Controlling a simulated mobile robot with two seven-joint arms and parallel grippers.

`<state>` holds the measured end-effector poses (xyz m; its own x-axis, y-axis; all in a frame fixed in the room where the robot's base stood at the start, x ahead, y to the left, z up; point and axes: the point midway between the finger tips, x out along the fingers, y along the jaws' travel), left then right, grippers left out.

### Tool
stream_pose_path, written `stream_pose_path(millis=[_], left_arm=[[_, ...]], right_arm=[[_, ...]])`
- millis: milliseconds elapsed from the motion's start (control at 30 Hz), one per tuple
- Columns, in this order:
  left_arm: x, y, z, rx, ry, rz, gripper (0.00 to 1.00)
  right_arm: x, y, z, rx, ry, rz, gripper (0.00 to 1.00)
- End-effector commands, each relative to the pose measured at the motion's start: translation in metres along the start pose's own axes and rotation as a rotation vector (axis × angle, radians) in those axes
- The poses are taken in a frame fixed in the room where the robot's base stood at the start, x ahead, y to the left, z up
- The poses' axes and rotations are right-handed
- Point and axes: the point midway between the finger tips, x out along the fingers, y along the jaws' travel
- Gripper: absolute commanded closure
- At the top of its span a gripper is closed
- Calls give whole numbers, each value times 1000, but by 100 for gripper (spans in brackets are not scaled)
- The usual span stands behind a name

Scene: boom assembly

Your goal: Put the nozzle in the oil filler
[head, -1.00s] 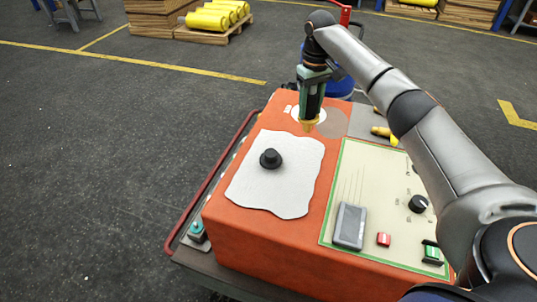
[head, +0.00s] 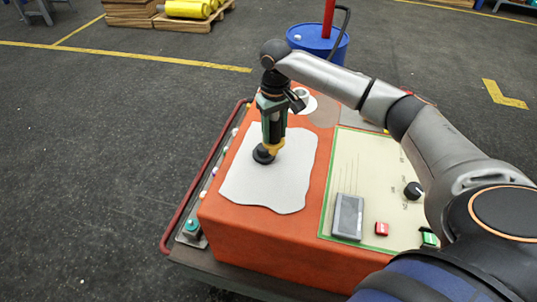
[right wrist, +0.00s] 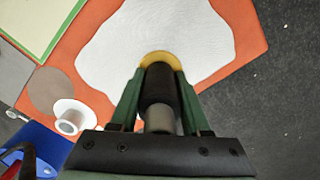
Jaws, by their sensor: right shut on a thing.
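My right gripper (head: 273,135) is shut on a dark cylindrical piece with a yellow collar, which I take to be the nozzle (right wrist: 159,85). It points down over the white sheet (head: 290,175), at a low black knob (head: 263,156). I cannot tell whether the yellow end touches the knob, which is partly covered. The oil filler looks to be the open white-rimmed neck (head: 303,95) behind and right of the gripper. It also shows at the lower left of the right wrist view (right wrist: 68,117). My left gripper is not in view.
The orange housing (head: 270,235) has a pale control panel (head: 370,175) at right with a grey screen and buttons. A blue drum (head: 315,42) with a red pole stands behind. A red rail (head: 205,175) runs along the left. The floor at left is clear.

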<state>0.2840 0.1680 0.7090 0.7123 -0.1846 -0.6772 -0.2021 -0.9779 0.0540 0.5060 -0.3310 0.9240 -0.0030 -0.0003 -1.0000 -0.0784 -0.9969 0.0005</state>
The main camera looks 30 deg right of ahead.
Motion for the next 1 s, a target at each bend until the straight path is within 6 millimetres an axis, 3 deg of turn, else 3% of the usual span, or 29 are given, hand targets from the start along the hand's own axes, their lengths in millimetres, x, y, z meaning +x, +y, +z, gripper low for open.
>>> stream_pose_path(millis=[400, 600, 967, 1000], left_arm=[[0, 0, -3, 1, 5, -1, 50], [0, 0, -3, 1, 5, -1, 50], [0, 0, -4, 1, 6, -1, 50], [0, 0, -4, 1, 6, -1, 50]], right_arm=[[40, -29, 17, -3, 2, 0, 100], [65, -26, 15, 0, 5, 0, 100], [68, -26, 15, -1, 4, 0, 100], [70, -26, 16, -1, 2, 0, 52]])
